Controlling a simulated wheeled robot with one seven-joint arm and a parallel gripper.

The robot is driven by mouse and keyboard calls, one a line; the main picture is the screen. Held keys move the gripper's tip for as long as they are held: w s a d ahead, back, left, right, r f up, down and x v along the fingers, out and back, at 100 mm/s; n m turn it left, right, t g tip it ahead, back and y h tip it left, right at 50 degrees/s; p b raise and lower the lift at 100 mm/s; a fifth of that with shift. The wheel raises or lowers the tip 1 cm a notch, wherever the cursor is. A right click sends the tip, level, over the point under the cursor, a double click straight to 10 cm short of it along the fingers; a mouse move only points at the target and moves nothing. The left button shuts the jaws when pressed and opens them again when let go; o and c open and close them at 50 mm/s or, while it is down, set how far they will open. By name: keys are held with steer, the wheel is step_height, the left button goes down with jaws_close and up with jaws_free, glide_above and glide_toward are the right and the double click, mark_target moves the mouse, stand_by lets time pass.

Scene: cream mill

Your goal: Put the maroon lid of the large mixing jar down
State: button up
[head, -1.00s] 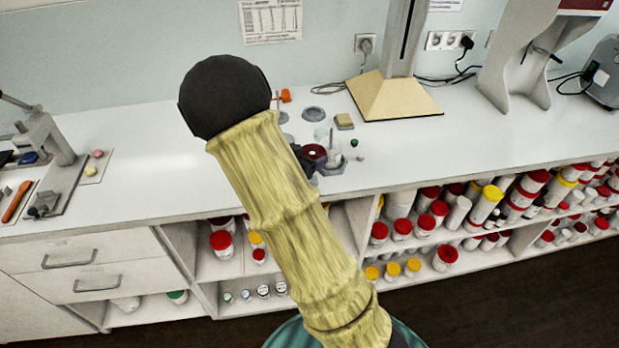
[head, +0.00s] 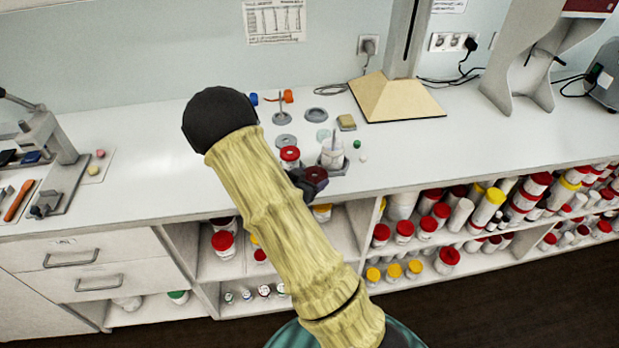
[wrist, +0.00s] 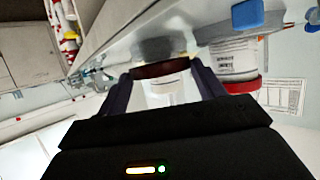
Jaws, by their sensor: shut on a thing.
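My gripper (wrist: 164,82) is shut on the maroon lid (wrist: 160,71), which sits between its two fingers in the wrist view. In the head view the maroon lid (head: 316,175) is near the counter's front edge, partly hidden by my dark fingers. Whether it touches the counter I cannot tell. An open white jar (head: 332,154) with a stick standing in it is just behind the lid, on a grey base; whether it is the large mixing jar I cannot tell. A white part shows beside the lid in the wrist view; what it belongs to is unclear.
A red-lidded white jar (head: 290,157) stands close left of the gripper; it also shows in the wrist view (wrist: 236,62). Grey discs (head: 316,115), a sponge-like block (head: 346,122) and small caps lie behind. The white counter (head: 430,150) is clear to the right.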

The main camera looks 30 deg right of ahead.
steer(key=shift+f+b, duration=0.45)
steer(key=shift+f, duration=0.15)
steer(key=o, duration=1)
steer(key=shift+c, duration=0.2)
steer(key=shift+r, duration=0.15)
steer(key=shift+r+p, duration=0.25)
steer(key=shift+p, duration=0.05)
steer(key=v, duration=1.2)
steer(key=shift+r, duration=0.3)
